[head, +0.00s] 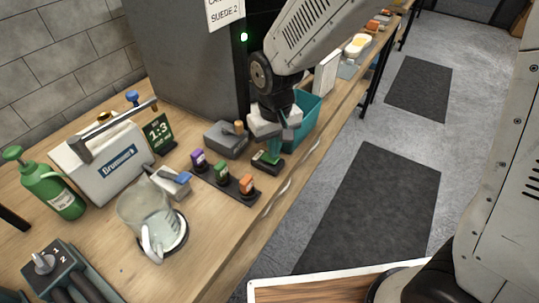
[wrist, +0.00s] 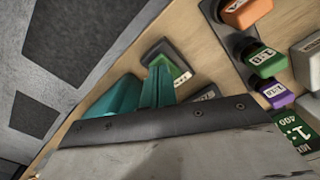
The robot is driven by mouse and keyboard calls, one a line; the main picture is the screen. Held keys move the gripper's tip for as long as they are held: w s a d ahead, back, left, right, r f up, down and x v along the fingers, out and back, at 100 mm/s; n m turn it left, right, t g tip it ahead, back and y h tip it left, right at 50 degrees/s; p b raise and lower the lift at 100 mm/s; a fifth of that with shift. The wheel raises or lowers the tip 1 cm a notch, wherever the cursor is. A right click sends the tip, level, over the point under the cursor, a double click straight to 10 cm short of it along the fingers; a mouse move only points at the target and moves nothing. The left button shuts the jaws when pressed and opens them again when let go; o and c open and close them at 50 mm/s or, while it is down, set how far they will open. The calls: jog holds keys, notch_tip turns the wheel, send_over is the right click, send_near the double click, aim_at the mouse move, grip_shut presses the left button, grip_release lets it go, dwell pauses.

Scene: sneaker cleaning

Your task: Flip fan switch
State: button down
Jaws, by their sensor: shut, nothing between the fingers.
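A small dark switch box (head: 267,164) with a green face sits near the front edge of the bench, and I take it for the fan switch. My gripper (head: 273,146) points down right above it, shut and empty. In the wrist view the teal fingertips of my gripper (wrist: 158,86) lie together over the switch box (wrist: 166,56) and hide part of its green face. I cannot tell whether the fingertips touch it.
Purple, green and orange-capped bottles (head: 221,173) stand in a dark rack just left of the switch. A grey box (head: 227,138) is behind it, and a teal bin (head: 303,112) is right beside my gripper. A glass jug (head: 148,215) stands front left.

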jog(key=shift+f, duration=0.8)
dwell(0.4)
jog(key=shift+r, duration=3.5)
jog(key=s+d+r+m, duration=0.2)
jog(key=s+d+r, duration=0.4)
jog(key=s+d, duration=0.3)
jog(key=s+d+r+m+t, duration=0.1)
jog(key=s+d+r+m, duration=0.1)
jog(key=s+d+r, duration=0.4)
jog(key=s+d, duration=0.4)
jog(key=d, duration=0.2)
jog(key=shift+s+r, duration=0.2)
jog(key=shift+s, duration=0.05)
